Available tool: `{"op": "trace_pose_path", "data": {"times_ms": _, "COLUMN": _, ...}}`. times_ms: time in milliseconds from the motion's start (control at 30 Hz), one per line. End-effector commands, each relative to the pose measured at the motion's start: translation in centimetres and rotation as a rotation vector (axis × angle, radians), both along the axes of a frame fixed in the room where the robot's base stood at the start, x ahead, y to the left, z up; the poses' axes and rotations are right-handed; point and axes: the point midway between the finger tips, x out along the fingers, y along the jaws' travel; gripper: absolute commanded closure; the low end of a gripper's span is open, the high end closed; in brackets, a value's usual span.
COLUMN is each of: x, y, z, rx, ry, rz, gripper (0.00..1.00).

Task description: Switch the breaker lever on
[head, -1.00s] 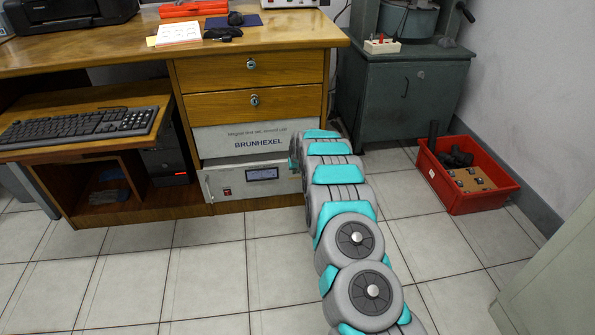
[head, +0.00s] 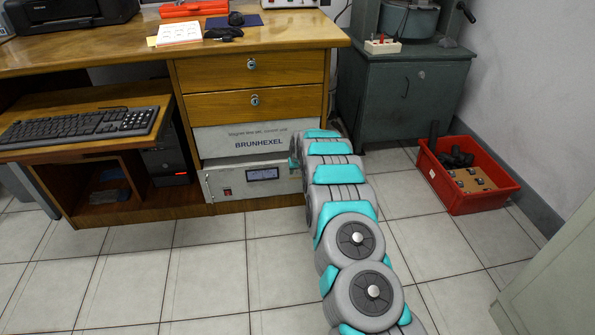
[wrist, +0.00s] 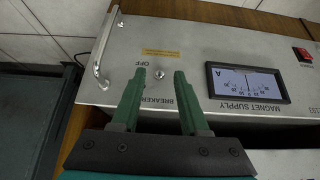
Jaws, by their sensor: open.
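The magnet supply panel (head: 224,193) is low in the desk; it also shows, upside down, in the wrist view (wrist: 190,38). In the wrist view a small metal breaker lever (wrist: 159,74) sits on the panel between the words OFF and BREAKER. My gripper (wrist: 158,78) is open, and its two green fingers point at the panel. The lever appears between the fingertips, with space on both sides. I cannot tell how far the tips are from the panel. In the head view my arm hides the lever and most of the gripper.
The panel has a meter display (wrist: 247,84), a red switch (wrist: 303,55) and a metal handle (wrist: 105,45). A green cabinet (head: 415,110) and a red crate (head: 484,203) stand to the right of my arm. Wooden drawers (head: 250,70) are above. The tiled floor in front is clear.

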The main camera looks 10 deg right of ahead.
Motion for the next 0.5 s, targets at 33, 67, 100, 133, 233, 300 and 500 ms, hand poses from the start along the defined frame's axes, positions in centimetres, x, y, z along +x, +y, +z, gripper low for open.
{"op": "trace_pose_path", "data": {"times_ms": 33, "x": -0.1, "y": 0.0, "z": 0.2, "rx": 0.0, "ry": 0.0, "rz": 0.0, "gripper": 0.56}}
{"op": "trace_pose_path", "data": {"times_ms": 67, "x": -0.1, "y": 0.0, "z": 0.4, "rx": 0.0, "ry": -0.001, "rz": 0.0, "gripper": 0.56}}
{"op": "trace_pose_path", "data": {"times_ms": 100, "x": -0.2, "y": 0.0, "z": 0.6, "rx": 0.0, "ry": -0.001, "rz": 0.0, "gripper": 0.56}}
{"op": "trace_pose_path", "data": {"times_ms": 133, "x": -0.3, "y": 0.0, "z": 0.8, "rx": 0.0, "ry": -0.001, "rz": 0.0, "gripper": 0.56}}
{"op": "trace_pose_path", "data": {"times_ms": 233, "x": -0.8, "y": 0.0, "z": 1.5, "rx": 0.001, "ry": -0.001, "rz": -0.001, "gripper": 0.56}}
{"op": "trace_pose_path", "data": {"times_ms": 300, "x": -1.3, "y": 0.0, "z": 2.0, "rx": 0.0, "ry": 0.0, "rz": 0.0, "gripper": 0.56}}
{"op": "trace_pose_path", "data": {"times_ms": 500, "x": -2.6, "y": 0.0, "z": 4.3, "rx": 0.0, "ry": -0.003, "rz": 0.0, "gripper": 0.56}}
